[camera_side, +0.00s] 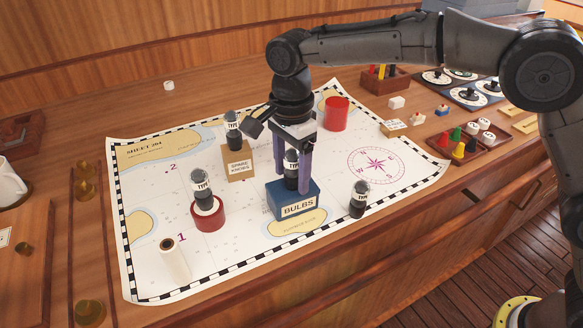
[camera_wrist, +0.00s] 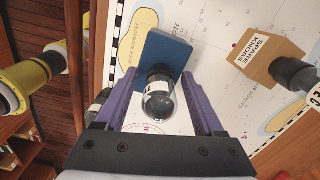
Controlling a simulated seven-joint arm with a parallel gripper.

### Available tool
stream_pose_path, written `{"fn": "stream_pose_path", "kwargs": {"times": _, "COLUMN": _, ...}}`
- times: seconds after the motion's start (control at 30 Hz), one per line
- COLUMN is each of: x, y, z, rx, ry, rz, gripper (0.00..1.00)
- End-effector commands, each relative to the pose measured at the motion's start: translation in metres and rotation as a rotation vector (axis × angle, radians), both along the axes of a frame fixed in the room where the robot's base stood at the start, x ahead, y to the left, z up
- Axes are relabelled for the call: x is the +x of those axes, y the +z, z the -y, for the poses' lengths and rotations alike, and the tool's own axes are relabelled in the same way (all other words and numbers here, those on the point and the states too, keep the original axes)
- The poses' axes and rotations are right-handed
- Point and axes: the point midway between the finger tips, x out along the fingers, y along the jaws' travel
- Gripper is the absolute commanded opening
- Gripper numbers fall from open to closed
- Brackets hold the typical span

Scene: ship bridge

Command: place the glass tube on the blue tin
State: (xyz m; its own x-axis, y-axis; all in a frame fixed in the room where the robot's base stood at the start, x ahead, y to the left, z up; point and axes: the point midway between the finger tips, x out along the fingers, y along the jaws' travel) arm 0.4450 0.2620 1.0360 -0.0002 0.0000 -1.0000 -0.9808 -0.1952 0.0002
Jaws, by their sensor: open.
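The blue tin (camera_side: 292,203), labelled BULBS, stands on the chart and also shows in the wrist view (camera_wrist: 176,48). A glass tube (camera_side: 291,170) with a dark base and a TYPE label stands upright on it, clearer in the wrist view (camera_wrist: 158,97). My gripper (camera_side: 291,184) is open, its purple fingers on either side of this tube; I cannot tell whether they touch it. Similar tubes stand on the red round tin (camera_side: 201,184), on the SPARE KNOBS box (camera_side: 233,132), and on the chart to the right (camera_side: 359,198).
The chart (camera_side: 270,245) covers the middle of the table. A red cylinder (camera_side: 336,113) stands behind my gripper. A pale roll (camera_side: 174,260) is at front left, and brass pieces (camera_side: 89,311) line the left. Trays with small pieces (camera_side: 467,144) are at the right.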

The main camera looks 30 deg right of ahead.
Motion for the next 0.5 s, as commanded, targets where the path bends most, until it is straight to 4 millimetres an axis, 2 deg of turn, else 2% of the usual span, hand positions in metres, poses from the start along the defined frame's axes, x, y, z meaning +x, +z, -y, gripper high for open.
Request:
{"fn": "stream_pose_path", "kwargs": {"times": 0.13, "x": 0.000, "y": 0.006, "z": 0.000, "rx": 0.001, "ry": 0.000, "rz": 0.001, "gripper": 0.70}}
{"fn": "stream_pose_path", "kwargs": {"times": 0.23, "x": 0.001, "y": 0.019, "z": 0.000, "rx": 0.002, "ry": 0.000, "rz": 0.004, "gripper": 0.70}}
{"fn": "stream_pose_path", "kwargs": {"times": 0.5, "x": 0.001, "y": 0.075, "z": -0.001, "rx": 0.003, "ry": 0.000, "rz": 0.005, "gripper": 0.70}}
